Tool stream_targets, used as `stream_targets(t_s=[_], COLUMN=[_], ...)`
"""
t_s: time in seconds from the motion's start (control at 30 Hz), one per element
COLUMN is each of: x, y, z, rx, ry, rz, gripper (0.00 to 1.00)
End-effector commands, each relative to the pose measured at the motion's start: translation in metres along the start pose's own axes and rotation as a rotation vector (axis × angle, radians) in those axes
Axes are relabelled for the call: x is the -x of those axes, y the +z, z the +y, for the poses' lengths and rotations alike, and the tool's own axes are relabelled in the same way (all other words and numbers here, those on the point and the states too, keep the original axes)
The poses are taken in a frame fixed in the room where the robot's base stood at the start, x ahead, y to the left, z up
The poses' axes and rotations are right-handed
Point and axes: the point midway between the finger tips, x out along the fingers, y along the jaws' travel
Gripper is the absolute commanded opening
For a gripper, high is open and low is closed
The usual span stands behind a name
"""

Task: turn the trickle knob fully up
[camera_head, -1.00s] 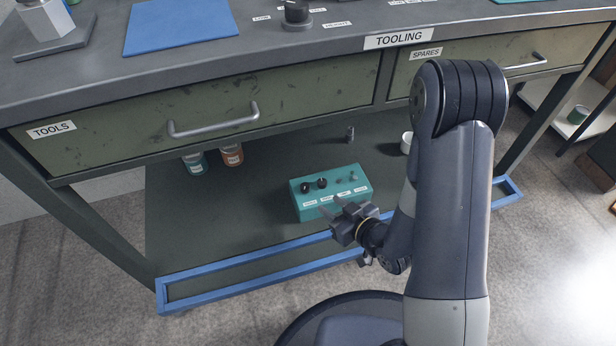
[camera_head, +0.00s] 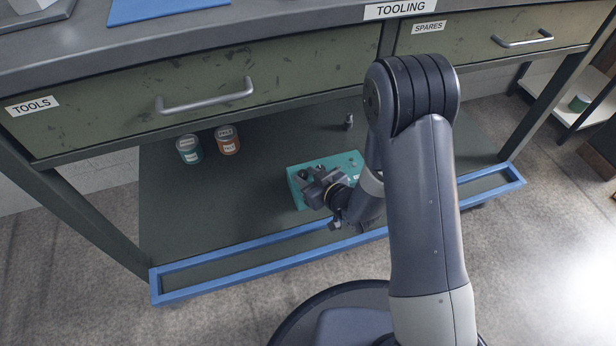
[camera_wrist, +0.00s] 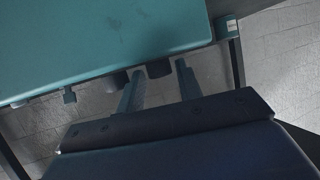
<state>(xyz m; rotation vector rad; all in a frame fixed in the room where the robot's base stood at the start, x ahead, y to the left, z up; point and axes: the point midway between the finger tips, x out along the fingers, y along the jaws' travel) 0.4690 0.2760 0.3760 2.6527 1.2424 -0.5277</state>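The teal control box (camera_head: 345,163) sits on the lower shelf, mostly covered by my gripper and arm in the head view. Its labels are too hidden to read, so I cannot tell which knob is trickle. In the wrist view the box (camera_wrist: 110,35) fills the top. Two larger dark knobs, one near the fingertips (camera_wrist: 158,68) and one left of it (camera_wrist: 117,80), stick out from it, with smaller controls (camera_wrist: 70,96) further left. My gripper (camera_head: 312,178) is over the box's left part. Its fingers (camera_wrist: 159,73) are apart, with the nearer knob between their tips; contact is unclear.
A teal tin (camera_head: 188,150) and an orange tin (camera_head: 228,140) stand left on the shelf. A small dark cylinder (camera_head: 348,122) stands behind the box. A blue rail (camera_head: 255,262) edges the shelf, and drawers (camera_head: 200,85) overhang it.

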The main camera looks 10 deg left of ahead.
Motion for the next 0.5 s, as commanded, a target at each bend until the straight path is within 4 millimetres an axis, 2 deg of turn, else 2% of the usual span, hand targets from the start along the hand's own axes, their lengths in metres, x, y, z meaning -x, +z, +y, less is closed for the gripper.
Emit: stream_targets(t_s=[0.07,0.43,0.5], x=[0.0002,0.0005,0.0005], y=[0.0,0.0001,0.0001], z=[0.0,0.0,0.0], rx=[0.0,0.0,0.0], ry=[0.0,0.0,0.001], rz=[0.0,0.0,0.0], gripper=[0.32,0.02,0.02])
